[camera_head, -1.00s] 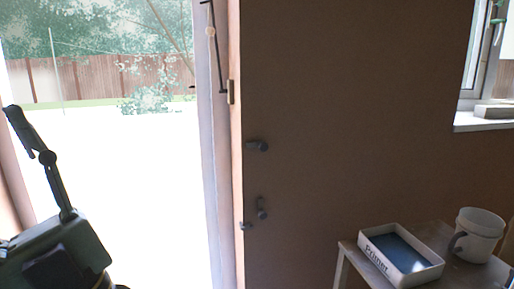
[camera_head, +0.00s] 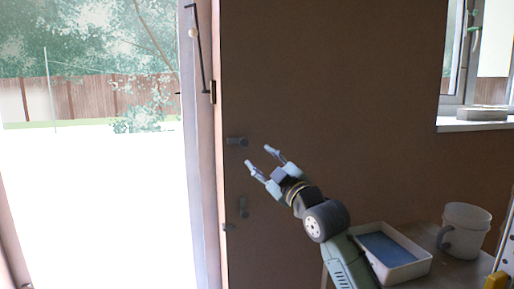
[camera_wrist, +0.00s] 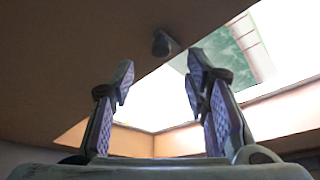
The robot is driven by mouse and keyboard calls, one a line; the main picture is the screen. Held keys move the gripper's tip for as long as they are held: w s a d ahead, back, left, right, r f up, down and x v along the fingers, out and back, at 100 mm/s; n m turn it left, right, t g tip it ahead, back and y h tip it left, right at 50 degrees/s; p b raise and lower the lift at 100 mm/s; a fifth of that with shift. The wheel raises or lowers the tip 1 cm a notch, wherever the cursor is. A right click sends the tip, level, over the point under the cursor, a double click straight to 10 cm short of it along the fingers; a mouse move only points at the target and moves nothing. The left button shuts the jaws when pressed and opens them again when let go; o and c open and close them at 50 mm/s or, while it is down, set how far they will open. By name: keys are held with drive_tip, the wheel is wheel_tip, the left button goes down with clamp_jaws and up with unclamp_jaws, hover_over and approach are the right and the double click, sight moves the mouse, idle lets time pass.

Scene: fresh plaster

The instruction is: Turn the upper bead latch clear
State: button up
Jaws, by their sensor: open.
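In the wrist view, my gripper (camera_wrist: 160,70) has both fingers spread, and a dark rounded knob (camera_wrist: 162,43), seemingly the upper latch, shows beyond the gap between the tips.
A white tray (camera_head: 412,270) with a blue inside and a white mug (camera_head: 467,232) stand on a small table at the lower right, near my arm. A window sill (camera_head: 470,125) is at the right. The bright opening at left is clear.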

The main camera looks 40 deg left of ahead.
sight(246, 145)
drive_tip(key=p+x, duration=0.3)
drive_tip(key=x, duration=0.7)
drive_tip(key=shift+a+r, duration=0.15)
drive_tip(key=shift+c, duration=0.3)
